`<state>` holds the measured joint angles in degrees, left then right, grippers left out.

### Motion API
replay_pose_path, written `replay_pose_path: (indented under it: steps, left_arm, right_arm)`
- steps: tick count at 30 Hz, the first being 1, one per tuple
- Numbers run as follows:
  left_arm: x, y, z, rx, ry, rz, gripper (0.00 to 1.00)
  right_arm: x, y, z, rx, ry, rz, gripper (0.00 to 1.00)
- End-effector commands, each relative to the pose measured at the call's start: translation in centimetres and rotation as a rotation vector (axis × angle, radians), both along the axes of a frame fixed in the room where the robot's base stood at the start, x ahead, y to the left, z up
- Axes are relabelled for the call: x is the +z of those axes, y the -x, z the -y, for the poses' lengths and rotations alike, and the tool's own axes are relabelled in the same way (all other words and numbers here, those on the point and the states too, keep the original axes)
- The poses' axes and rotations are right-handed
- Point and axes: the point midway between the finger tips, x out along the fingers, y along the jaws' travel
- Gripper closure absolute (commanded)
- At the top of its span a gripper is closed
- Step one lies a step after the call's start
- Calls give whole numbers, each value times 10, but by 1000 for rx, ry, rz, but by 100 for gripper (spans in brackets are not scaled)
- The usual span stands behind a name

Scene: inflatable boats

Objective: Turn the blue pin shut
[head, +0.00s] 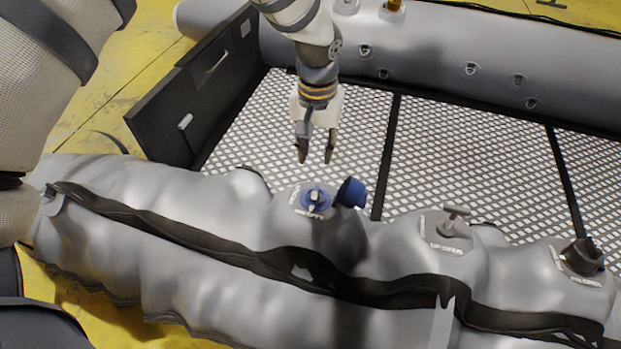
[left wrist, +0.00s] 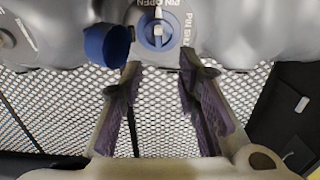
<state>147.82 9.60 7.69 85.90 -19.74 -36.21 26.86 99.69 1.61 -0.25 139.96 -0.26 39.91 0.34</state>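The blue pin (head: 315,198) sits in a round blue valve on the grey inflatable tube. In the left wrist view the blue pin (left wrist: 157,30) is at the top centre, with "PIN OPEN" and "PIN SHUT" printed around it. Its blue cap (head: 350,193) stands open beside it; the cap (left wrist: 107,44) also shows in the left wrist view. My left gripper (head: 315,158) is open and empty, above and behind the pin, pointing down. Its fingers (left wrist: 156,92) are apart and do not touch the pin. My right gripper is not in view.
The boat's mesh floor (head: 270,125) lies behind, with a black panel (head: 190,95) at the left. The floor around my left gripper is clear.

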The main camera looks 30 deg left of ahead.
Motion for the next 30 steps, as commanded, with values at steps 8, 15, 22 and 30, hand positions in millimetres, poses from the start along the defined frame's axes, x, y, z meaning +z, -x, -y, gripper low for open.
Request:
replay_pose_path:
  steps: [8,15,22,30]
  left_arm:
    - [-61,2,0,1,1,-7,70]
    - [-109,1,0,1,1,-3,70]
    - [-120,0,1,1,1,0,70]
    - [-120,0,0,0,1,0,95]
  right_arm:
    - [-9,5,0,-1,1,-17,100]
    - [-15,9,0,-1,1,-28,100]
    - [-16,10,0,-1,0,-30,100]
    - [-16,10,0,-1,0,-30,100]
